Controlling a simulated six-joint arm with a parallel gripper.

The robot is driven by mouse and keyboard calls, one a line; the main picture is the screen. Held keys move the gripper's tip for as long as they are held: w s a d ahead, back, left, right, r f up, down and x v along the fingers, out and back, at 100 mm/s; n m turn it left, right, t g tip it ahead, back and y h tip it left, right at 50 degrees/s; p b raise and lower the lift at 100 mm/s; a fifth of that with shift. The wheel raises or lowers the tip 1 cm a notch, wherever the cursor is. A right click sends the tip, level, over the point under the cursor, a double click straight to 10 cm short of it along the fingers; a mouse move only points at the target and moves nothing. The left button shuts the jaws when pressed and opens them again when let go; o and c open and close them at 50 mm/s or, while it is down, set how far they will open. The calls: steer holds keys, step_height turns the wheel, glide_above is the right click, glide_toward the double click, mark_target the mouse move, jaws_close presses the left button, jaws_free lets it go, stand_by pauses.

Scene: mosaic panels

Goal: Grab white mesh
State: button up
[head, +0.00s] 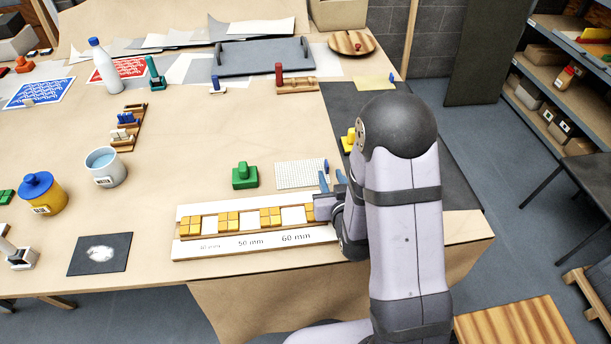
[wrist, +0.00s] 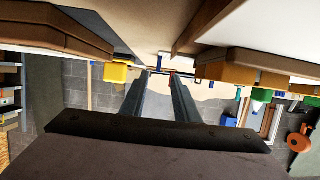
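The white mesh (head: 298,175) is a flat gridded sheet lying on the table, right of the green block with a knob (head: 244,176) in the head view. A small blue piece (head: 326,166) stands at its right edge. My gripper (head: 331,181) is low beside the mesh's right edge, with its blue fingertips pointing away from the head camera. In the wrist view the two fingers (wrist: 161,74) stand apart with a gap between them and nothing clearly held. I cannot pick out the mesh in the wrist view. My arm hides part of the table behind it.
A white board (head: 260,247) with yellow tiles and size marks lies just in front of the mesh. A yellow block (head: 350,139) stands behind my gripper on the dark mat (head: 340,100); it also shows in the wrist view (wrist: 116,73). Bare table lies behind the mesh.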

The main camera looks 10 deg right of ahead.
mark_target(327, 164)
steer(key=shift+w+f, duration=0.1)
steer(key=shift+w, duration=0.2)
steer(key=shift+w, duration=0.55)
steer(key=shift+p+x, duration=1)
steer(key=shift+x, duration=1.1)
steer(key=shift+d, duration=0.15)
jaws_close()
